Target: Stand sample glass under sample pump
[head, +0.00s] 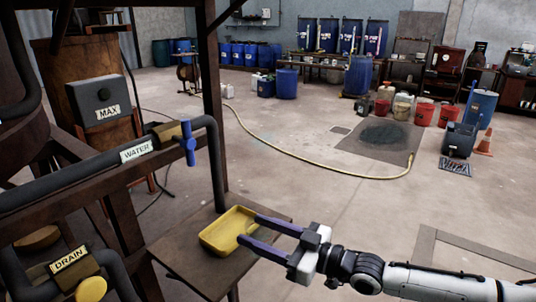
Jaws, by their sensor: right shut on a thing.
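My right gripper (248,228) reaches in from the lower right. Its two dark purple fingers stand apart, shut on what seems to be the sample glass, clear and hard to make out against the yellow behind it. The fingertips are over the right side of a shallow yellow tray (214,239). The tray sits on a small brown shelf (180,266) beside the frame. I cannot tell whether the glass touches the tray. I cannot make out a sample pump in this view. My left gripper is not in view.
A dark pipe with a WATER label (136,150) and blue valve handle (190,146) bends down left of the tray. A DRAIN valve with a yellow knob (91,289) is lower left. A brown post (212,110) rises behind the tray.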

